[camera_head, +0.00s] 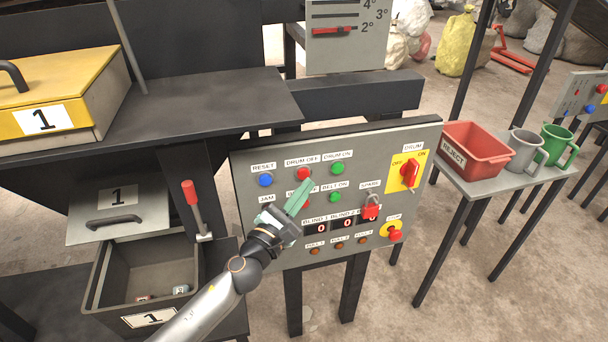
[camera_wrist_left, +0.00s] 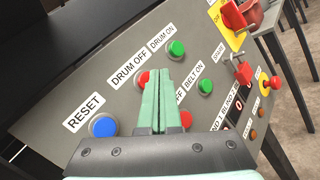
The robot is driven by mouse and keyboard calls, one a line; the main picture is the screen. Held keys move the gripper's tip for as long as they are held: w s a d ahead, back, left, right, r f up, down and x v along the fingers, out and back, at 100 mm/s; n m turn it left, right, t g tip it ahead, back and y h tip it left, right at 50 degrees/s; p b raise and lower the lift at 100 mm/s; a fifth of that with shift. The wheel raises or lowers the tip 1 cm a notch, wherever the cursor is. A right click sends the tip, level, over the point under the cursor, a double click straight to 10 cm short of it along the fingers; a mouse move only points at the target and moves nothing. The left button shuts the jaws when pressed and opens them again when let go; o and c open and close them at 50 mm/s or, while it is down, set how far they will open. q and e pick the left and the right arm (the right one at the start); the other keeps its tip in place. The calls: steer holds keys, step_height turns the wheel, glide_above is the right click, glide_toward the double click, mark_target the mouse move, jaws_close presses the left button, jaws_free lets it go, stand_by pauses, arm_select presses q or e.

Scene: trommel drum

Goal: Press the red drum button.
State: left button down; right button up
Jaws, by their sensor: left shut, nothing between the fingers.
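The red button under the DRUM OFF label (camera_head: 303,173) is on the upper part of the grey control panel (camera_head: 248,210). In the left wrist view this red button (camera_wrist_left: 140,79) is partly hidden behind my fingers. My left gripper (camera_head: 308,184) is shut and empty, its green fingertips just below the button in the head view. In the left wrist view the fingertips (camera_wrist_left: 154,72) overlap the button's right side. I cannot tell whether they touch it. My right gripper is not in view.
Close by are the green DRUM ON button (camera_head: 337,168), blue RESET button (camera_head: 265,180) and green BELT ON button (camera_head: 336,197). My gripper partly covers the lower red button. A red drum switch (camera_head: 410,173) and red padlock (camera_head: 370,208) stick out at right.

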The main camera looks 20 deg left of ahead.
arm_select(q)
steer(key=shift+w, duration=0.1)
stand_by(0.3)
steer(key=shift+w+a, duration=0.25)
steer(key=shift+w, duration=0.05)
steer(key=shift+w+a, duration=0.25)
steer(key=shift+w, duration=0.1)
stand_by(0.7)
steer(key=shift+s+d, duration=0.1)
steer(key=shift+s, duration=0.05)
steer(key=shift+s+d, duration=0.4)
steer(key=shift+s, duration=0.2)
steer(key=shift+s+d+p, duration=0.2)
steer(key=shift+s+d, duration=0.5)
steer(key=shift+s, duration=0.35)
steer(key=shift+s+d+p, duration=0.2)
steer(key=shift+s+d, duration=0.5)
steer(key=shift+s, duration=0.3)
